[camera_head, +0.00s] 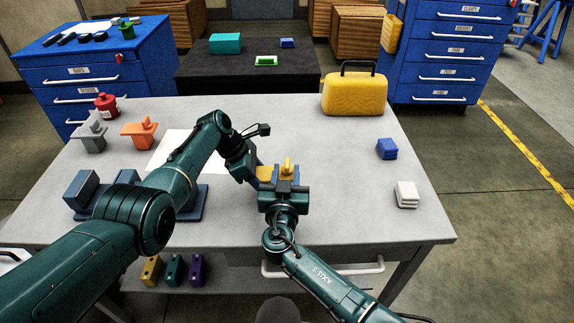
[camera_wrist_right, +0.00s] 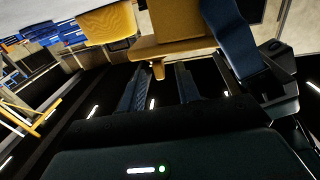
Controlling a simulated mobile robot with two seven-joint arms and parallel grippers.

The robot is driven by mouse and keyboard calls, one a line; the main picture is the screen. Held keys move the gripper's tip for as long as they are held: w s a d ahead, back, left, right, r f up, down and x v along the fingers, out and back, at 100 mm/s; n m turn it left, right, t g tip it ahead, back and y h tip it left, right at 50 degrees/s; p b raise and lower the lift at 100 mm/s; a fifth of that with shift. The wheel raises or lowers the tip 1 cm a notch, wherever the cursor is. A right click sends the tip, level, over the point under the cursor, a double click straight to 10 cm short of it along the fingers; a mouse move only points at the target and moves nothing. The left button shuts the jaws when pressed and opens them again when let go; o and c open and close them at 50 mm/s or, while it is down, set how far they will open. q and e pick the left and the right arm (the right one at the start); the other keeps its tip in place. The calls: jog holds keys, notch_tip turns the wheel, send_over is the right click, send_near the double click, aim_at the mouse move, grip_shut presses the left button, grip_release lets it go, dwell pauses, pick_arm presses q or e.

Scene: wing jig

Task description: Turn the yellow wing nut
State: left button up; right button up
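The yellow wing nut (camera_head: 288,166) has an upright tab on a flat yellow block (camera_head: 265,173), near the middle of the table. My left gripper (camera_head: 254,170) comes in from the left with its blue fingers around the block's left end. In the right wrist view, one blue left finger lies across the block (camera_wrist_right: 172,46). My right gripper (camera_head: 287,184) is just in front of the wing nut and hides part of it. In the right wrist view, its fingers (camera_wrist_right: 160,88) are apart and the tab (camera_wrist_right: 158,70) shows beyond the gap, with nothing held.
A yellow toolbox (camera_head: 354,95) stands at the back right. Blue (camera_head: 387,149) and white (camera_head: 407,194) blocks lie on the right. Orange (camera_head: 139,133) and grey (camera_head: 92,137) wing-nut pieces stand back left. A blue fixture (camera_head: 190,205) lies under my left arm. The right-centre tabletop is clear.

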aim_at(287, 170)
jog(key=s, duration=0.4)
jog(key=shift+a, duration=0.15)
